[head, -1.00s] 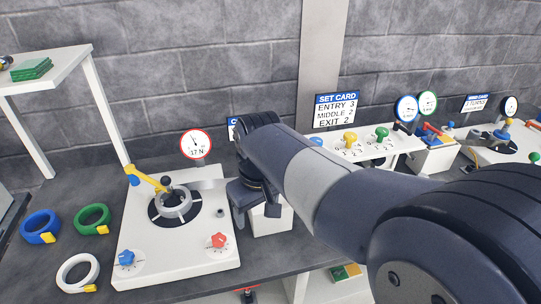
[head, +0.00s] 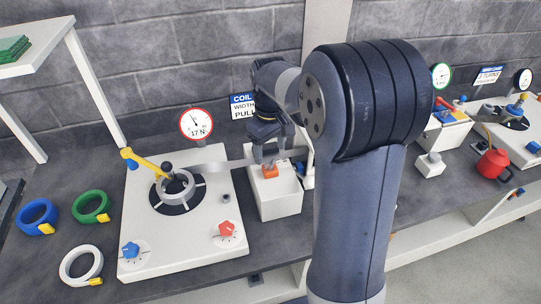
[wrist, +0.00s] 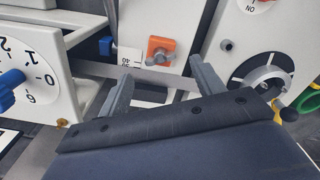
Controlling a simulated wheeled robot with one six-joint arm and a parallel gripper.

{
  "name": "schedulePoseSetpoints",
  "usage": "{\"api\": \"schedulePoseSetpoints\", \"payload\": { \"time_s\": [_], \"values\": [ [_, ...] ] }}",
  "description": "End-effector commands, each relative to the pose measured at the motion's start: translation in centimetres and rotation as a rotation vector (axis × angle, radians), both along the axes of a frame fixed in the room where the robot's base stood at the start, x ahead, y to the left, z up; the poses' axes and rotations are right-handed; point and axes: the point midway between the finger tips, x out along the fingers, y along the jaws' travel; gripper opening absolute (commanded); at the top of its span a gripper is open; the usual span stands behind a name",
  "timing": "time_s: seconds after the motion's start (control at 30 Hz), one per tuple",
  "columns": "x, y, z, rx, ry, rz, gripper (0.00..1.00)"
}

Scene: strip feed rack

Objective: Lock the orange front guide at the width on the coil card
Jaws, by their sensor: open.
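The orange front guide (head: 270,171) sits on the white guide block (head: 275,204), just below my gripper (head: 268,150) in the head view. In the wrist view the orange guide (wrist: 161,48) carries a grey wing-shaped knob (wrist: 158,59) and lies beyond the fingertips, between their lines. My gripper (wrist: 163,78) is open and empty, apart from the guide. A scale (wrist: 126,58) with small numbers, seemingly 40 and 35, is beside the guide; its setting is unclear. The coil card (head: 242,106) shows COIL, WIDTH and PULL; its values are hidden behind my arm.
A grey strip (head: 220,165) runs from the coil (head: 176,186) on the white feed plate (head: 150,262) to the block. A dial gauge (head: 196,124) reads 17 N. A blue-knobbed numbered dial (wrist: 22,80) stands left in the wrist view. Coloured rings lie left of the plate.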

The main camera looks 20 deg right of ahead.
Motion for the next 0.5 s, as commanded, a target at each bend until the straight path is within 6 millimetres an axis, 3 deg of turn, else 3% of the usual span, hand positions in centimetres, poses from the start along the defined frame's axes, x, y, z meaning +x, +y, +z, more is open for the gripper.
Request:
{"api": "schedulePoseSetpoints", "payload": {
  "time_s": [0.2, 0.5],
  "values": [
    [0.0, 0.0, -2.8, 0.0, 0.001, 0.0, 0.64],
    [0.0, 0.0, -3.5, 0.0, -0.001, -0.001, 0.64]
  ]
}}
